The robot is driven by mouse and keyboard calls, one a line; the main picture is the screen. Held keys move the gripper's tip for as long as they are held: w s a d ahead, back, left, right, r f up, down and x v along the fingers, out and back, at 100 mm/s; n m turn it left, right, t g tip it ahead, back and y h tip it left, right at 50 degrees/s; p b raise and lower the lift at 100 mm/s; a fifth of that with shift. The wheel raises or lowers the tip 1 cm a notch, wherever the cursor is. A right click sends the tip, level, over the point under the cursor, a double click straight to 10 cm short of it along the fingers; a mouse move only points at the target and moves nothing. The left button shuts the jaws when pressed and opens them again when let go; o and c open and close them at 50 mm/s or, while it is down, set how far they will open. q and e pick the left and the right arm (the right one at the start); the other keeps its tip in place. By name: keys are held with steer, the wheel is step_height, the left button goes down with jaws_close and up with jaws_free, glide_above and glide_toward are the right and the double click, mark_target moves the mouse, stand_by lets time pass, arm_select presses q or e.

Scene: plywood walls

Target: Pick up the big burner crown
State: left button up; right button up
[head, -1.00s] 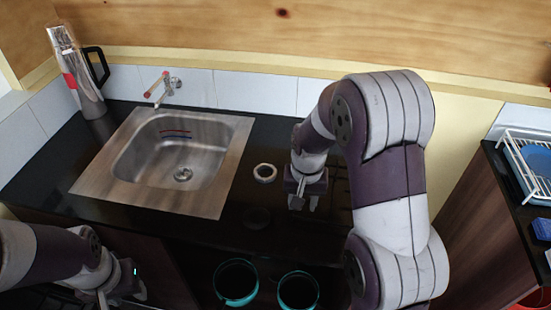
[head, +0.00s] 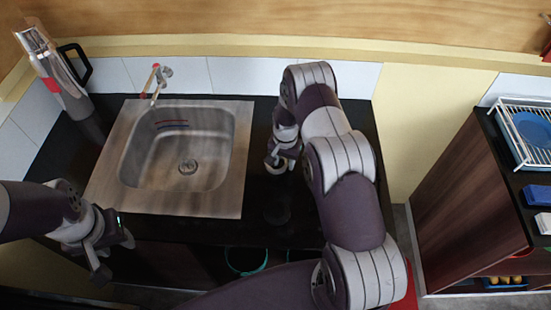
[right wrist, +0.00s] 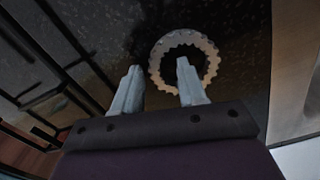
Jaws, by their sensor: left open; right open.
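The burner crown, a pale metal ring with a toothed inner edge (right wrist: 186,38), lies on the dark worktop in the right wrist view. In the head view it is largely hidden by my right gripper (head: 277,163). In the right wrist view the open gripper's (right wrist: 159,80) right fingertip overlaps the ring's open middle. Its left fingertip lies outside the ring, to the left. The gripper holds nothing; whether it touches the ring cannot be told. My left gripper (head: 112,250) is open and empty, near the front left of the worktop.
A steel sink (head: 180,155) with a tap (head: 155,82) fills the worktop's left part. A tall flask (head: 60,80) stands at the back left. A dark round disc (head: 276,214) lies in front of my right gripper. Black grate bars (right wrist: 62,90) show beside the ring. A dish rack (head: 520,135) stands at right.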

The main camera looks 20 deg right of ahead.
steer(key=shift+d+f, duration=0.1)
steer(key=shift+f, duration=0.1)
steer(key=shift+s, duration=0.15)
steer(key=shift+s+d+r, duration=0.1)
steer(key=shift+r, duration=0.05)
steer(key=shift+c, duration=1.2)
steer(key=c, duration=0.5)
jaws_close()
